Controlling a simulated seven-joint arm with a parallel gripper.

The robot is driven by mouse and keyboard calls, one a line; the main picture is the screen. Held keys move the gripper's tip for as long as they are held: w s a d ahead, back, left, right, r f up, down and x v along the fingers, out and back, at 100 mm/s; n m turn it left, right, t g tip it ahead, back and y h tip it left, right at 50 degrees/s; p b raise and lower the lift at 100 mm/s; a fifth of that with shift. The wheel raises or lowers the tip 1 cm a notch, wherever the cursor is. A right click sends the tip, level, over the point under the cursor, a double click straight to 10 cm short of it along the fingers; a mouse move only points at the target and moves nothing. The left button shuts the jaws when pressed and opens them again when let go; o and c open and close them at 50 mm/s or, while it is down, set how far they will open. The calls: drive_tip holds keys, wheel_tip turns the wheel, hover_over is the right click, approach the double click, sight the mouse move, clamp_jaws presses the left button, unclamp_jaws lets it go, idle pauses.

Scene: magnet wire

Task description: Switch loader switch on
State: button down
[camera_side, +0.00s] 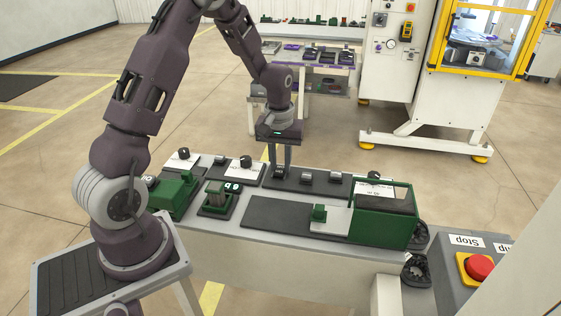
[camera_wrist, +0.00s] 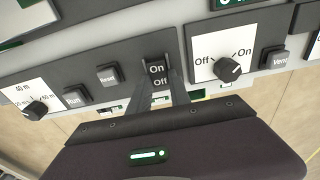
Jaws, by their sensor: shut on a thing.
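My gripper (camera_side: 280,166) points down at the row of controls along the far side of the bench. In the wrist view its two fingers (camera_wrist: 160,84) stand on either side of a dark rocker switch marked On and Off (camera_wrist: 156,70) and are shut on it. The Off end lies nearer my gripper, the On end farther away. The fingers cover the switch's sides, and its tilt is hard to tell. No label naming the loader is readable, so I cannot tell for sure that this is the loader switch. In the side view the switch is mostly hidden by the fingers.
In the wrist view, a rotary Off/On knob (camera_wrist: 229,69) and a Vent button (camera_wrist: 279,58) are on the right. Reset (camera_wrist: 108,74) and Run (camera_wrist: 74,97) buttons and a dial (camera_wrist: 36,109) are left. A green open box (camera_side: 384,228) and red stop button (camera_side: 479,267) are at right in the side view.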

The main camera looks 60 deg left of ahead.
sight(278, 181)
drive_tip(key=shift+s+d+t+y, duration=0.3)
drive_tip(key=shift+t+y, duration=0.9)
drive_tip(key=shift+t, duration=0.1)
drive_tip(key=c, duration=1.2)
unclamp_jaws()
drive_tip(key=shift+r, duration=0.1)
drive_tip(key=v, duration=0.7)
